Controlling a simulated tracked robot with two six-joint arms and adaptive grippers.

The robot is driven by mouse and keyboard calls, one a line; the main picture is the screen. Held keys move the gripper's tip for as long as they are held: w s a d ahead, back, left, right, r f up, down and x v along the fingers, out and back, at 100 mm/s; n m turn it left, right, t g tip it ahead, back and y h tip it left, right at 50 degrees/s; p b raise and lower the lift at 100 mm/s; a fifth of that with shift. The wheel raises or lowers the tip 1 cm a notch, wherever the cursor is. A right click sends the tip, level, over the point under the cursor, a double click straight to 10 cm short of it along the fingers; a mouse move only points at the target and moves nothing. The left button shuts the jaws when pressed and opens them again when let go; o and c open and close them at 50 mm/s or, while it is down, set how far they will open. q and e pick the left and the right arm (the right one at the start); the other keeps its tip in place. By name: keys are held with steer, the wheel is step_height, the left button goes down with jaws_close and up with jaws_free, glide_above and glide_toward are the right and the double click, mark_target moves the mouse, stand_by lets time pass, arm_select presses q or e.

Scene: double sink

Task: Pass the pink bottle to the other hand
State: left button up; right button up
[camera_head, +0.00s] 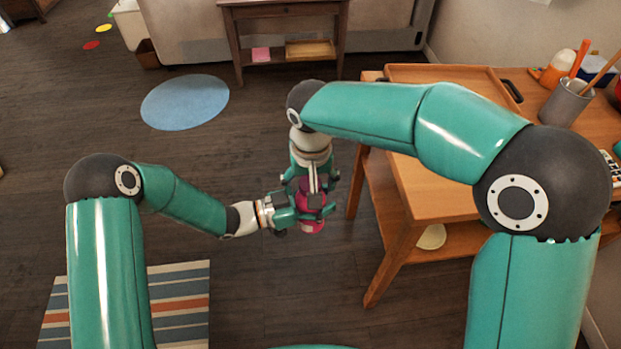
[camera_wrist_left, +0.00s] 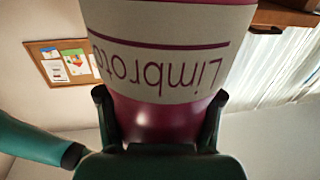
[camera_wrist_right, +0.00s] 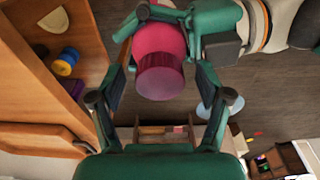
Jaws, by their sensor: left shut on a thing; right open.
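The pink bottle (camera_head: 311,227) is held in the air between my two arms in the head view, partly hidden by both grippers. My left gripper (camera_head: 316,211) is shut on it from the left. The left wrist view shows the bottle's white label (camera_wrist_left: 160,50), with its lettering upside down, between the left fingers (camera_wrist_left: 160,115). My right gripper (camera_head: 314,186) is above the bottle, pointing down and open. In the right wrist view the bottle's darker cap (camera_wrist_right: 160,78) lies between the open right fingers (camera_wrist_right: 160,88), with a gap on each side.
A wooden table (camera_head: 440,190) with a tray (camera_head: 440,73) and a grey cup of tools (camera_head: 567,103) stands to the right, close to my right arm. A striped rug (camera_head: 180,300) and a blue round mat (camera_head: 185,102) lie on the dark floor.

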steer(key=shift+c, duration=0.2)
steer(key=c, duration=1.1)
arm_select(q)
steer(key=o, duration=0.8)
arm_select(e)
steer(key=shift+c, duration=1.2)
arm_select(q)
steer(key=o, duration=0.7)
arm_select(e)
steer(key=shift+c, duration=0.3)
